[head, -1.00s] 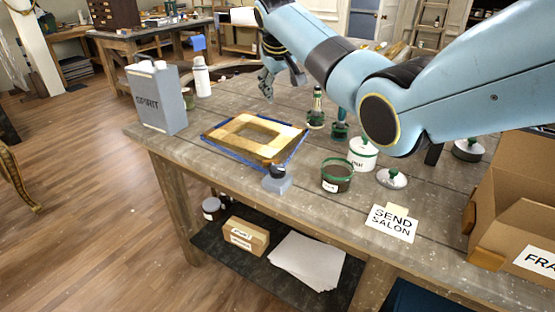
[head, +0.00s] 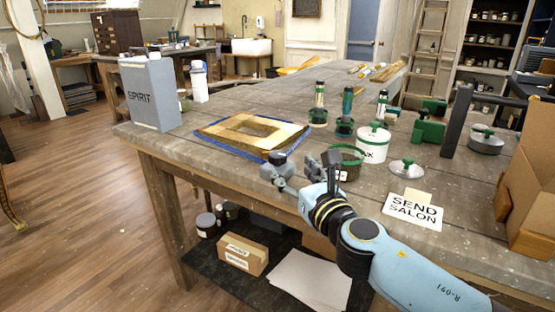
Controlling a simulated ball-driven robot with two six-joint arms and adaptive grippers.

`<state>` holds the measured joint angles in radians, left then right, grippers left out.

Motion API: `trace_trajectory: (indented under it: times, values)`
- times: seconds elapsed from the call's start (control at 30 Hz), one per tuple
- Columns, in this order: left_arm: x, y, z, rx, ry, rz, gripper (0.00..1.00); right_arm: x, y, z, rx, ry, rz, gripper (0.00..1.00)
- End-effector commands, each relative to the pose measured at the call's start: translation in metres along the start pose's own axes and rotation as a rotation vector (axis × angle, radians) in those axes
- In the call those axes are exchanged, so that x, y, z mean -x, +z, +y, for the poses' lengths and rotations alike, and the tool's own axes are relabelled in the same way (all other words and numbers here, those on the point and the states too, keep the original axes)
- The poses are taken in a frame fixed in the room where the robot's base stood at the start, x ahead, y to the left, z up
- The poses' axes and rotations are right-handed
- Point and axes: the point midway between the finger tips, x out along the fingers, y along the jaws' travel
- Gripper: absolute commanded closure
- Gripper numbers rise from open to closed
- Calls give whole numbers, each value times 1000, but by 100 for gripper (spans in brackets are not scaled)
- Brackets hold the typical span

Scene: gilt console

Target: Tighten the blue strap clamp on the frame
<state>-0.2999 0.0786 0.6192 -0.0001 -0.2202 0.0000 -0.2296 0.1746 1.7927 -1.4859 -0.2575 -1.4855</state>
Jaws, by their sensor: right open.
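The gilt frame (head: 222,137) lies flat on the workbench, left of the middle. The blue strap (head: 225,147) runs around its outer edge. The strap clamp, a grey-blue block (head: 272,171) with a dark knob (head: 279,157) on top, sits at the frame's near right corner. My right gripper (head: 304,174) is open, just right of the clamp at the bench's front edge. In this view its fingers are close to the clamp; I cannot tell whether they touch it. My left gripper is not in view.
A dark green-rimmed pot (head: 346,156) stands just behind my right gripper, with a white tin (head: 373,144) beyond it. A grey spirit can (head: 150,95) stands at the left. A card (head: 413,209) and a cardboard box (head: 530,200) are at the right.

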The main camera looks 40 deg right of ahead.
Motion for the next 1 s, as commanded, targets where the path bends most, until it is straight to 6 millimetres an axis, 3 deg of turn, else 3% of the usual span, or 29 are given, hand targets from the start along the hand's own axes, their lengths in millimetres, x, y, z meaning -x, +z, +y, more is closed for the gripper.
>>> trace_trajectory:
  times: [0.2,0.43,0.83,1.0]
  values:
    - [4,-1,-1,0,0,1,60,-46,2,0,0,0,-3,38]
    - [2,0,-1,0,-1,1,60,-80,1,0,-2,-1,-1,38]
    - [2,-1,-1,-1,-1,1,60,-90,1,0,-2,-1,-1,38]
    - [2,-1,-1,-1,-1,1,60,-90,1,0,-2,-1,-1,59]
